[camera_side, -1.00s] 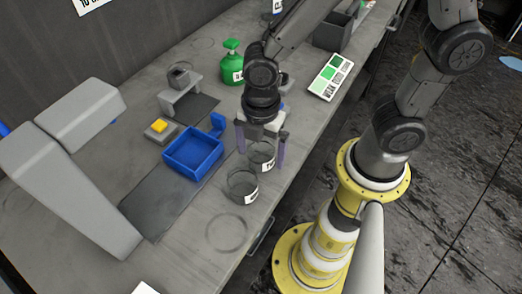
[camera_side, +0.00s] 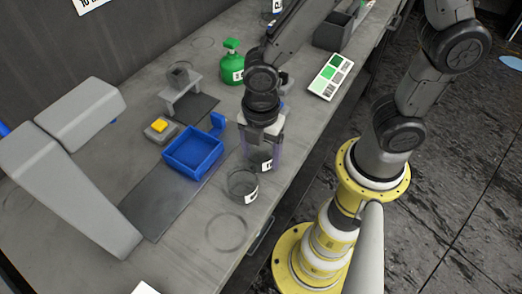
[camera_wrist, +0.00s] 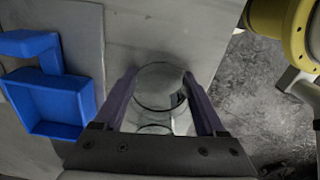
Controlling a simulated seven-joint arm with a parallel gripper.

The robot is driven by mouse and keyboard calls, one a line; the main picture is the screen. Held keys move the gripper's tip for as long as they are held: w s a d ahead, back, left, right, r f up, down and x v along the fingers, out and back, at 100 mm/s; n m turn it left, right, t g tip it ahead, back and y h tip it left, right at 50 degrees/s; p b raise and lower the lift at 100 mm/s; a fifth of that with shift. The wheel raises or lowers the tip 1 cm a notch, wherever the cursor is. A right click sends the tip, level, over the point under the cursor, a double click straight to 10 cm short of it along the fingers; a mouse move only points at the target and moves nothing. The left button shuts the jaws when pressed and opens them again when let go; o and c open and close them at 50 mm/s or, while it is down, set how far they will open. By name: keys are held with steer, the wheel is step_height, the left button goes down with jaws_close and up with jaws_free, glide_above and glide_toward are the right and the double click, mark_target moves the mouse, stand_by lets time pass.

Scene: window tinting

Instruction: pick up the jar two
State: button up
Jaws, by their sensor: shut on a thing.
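My gripper (camera_side: 262,150) is shut on a clear glass jar (camera_side: 265,163) with a white label, near the front edge of the bench; the label's text is too small to read now. In the wrist view the jar (camera_wrist: 160,88) sits between the two purple fingers of my gripper (camera_wrist: 164,95). Whether the jar's base still touches the bench I cannot tell. A second clear jar (camera_side: 242,184) with a white label stands just beside it, nearer the side camera.
A blue tray (camera_side: 192,153) lies left of the jars; it also shows in the wrist view (camera_wrist: 48,103). A yellow button (camera_side: 159,126), a green bottle (camera_side: 231,62) and a label card (camera_side: 330,76) are farther back. The bench near the ring mark (camera_side: 227,233) is clear.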

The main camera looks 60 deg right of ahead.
steer(key=shift+r, duration=0.45)
step_height(320, 180, up, 2)
steer(key=shift+w+r, duration=0.1)
steer(key=s+d+r, duration=0.7)
steer(key=s+r, duration=0.3)
steer(key=s, duration=0.2)
steer(key=shift+s, duration=0.15)
